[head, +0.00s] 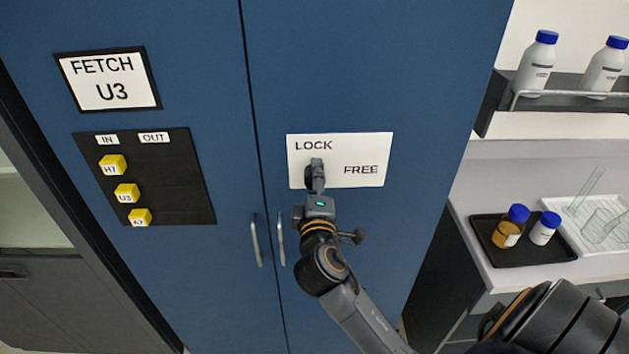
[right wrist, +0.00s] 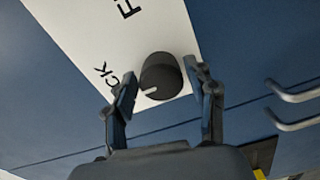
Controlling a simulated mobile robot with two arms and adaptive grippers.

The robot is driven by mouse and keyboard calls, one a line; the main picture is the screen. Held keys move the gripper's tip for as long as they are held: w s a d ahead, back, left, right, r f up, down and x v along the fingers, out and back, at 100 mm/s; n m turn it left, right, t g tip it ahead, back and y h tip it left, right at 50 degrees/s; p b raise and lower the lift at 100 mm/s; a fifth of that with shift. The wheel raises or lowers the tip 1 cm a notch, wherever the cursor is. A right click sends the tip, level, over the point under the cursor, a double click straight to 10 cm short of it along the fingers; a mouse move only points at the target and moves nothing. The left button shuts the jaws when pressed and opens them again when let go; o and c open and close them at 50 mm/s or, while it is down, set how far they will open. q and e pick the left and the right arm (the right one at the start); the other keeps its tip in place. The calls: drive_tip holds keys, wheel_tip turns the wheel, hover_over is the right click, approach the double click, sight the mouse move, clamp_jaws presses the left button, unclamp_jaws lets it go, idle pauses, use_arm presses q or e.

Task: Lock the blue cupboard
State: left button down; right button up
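The blue cupboard (head: 420,70) has two doors, both closed. On its right door is a white plate (head: 372,145) marked LOCK at upper left and FREE at right. A dark round knob (right wrist: 161,74) sits on the plate, below LOCK in the head view and mostly hidden there by my gripper. In the right wrist view its white mark points towards the word LOCK. My right gripper (head: 317,178) is at the knob, and its fingers (right wrist: 163,84) stand open on either side of it with a gap visible. My left gripper is out of view.
Two door handles (head: 255,240) flank the seam. A FETCH U3 sign (head: 108,80) and a black board (head: 185,180) with yellow tags under IN are on the left door. At right, a counter (head: 490,180) holds trays, bottles and glassware, with a bottle shelf (head: 497,105) above.

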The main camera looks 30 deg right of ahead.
drive_tip(key=shift+f, duration=0.1)
drive_tip(key=v, duration=1.2)
idle(0.4)
